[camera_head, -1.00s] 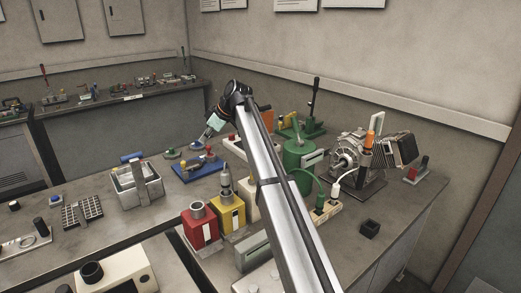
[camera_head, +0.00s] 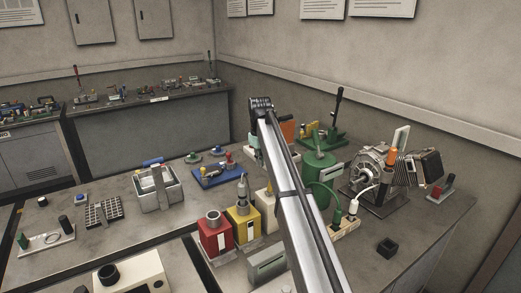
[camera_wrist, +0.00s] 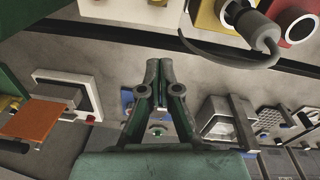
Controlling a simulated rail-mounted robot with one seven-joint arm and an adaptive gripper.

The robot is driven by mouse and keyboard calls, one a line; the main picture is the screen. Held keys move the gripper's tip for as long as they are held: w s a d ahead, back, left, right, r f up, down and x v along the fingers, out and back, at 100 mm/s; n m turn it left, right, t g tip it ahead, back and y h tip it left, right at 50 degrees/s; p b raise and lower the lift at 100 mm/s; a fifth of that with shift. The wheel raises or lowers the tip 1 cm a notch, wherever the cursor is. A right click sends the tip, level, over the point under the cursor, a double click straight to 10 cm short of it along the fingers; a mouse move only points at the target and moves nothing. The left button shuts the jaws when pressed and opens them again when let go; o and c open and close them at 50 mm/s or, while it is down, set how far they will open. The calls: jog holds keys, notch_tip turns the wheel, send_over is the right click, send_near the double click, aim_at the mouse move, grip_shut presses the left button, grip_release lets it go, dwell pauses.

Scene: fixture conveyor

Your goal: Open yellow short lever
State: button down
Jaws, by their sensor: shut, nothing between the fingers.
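My gripper (camera_wrist: 159,72) shows in the wrist view with its two dark green fingers together and nothing between them. It is over the bench, clear of the objects. In the head view only a pale teal part of it shows beside the arm's elbow. A small yellow part (camera_head: 306,129), perhaps the yellow short lever, stands at the back of the bench, between an orange panel (camera_head: 288,130) and a green lever fixture (camera_head: 323,138). In the wrist view the orange panel (camera_wrist: 27,122) lies at the left. I cannot make out the lever's position.
A green canister (camera_head: 318,170) stands close right of my arm, with a motor (camera_head: 372,168) beyond. Red (camera_head: 214,238) and yellow (camera_head: 243,224) blocks stand in front. A blue fixture (camera_head: 217,173) and metal container (camera_head: 160,190) are to the left. Bare bench lies between some of them.

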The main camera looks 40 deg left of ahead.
jog(key=d+f+p, duration=0.1)
jog(key=f, duration=0.1)
jog(key=d+f+p, duration=0.1)
jog(key=d+f, duration=0.1)
jog(key=shift+d+f+p, duration=0.35)
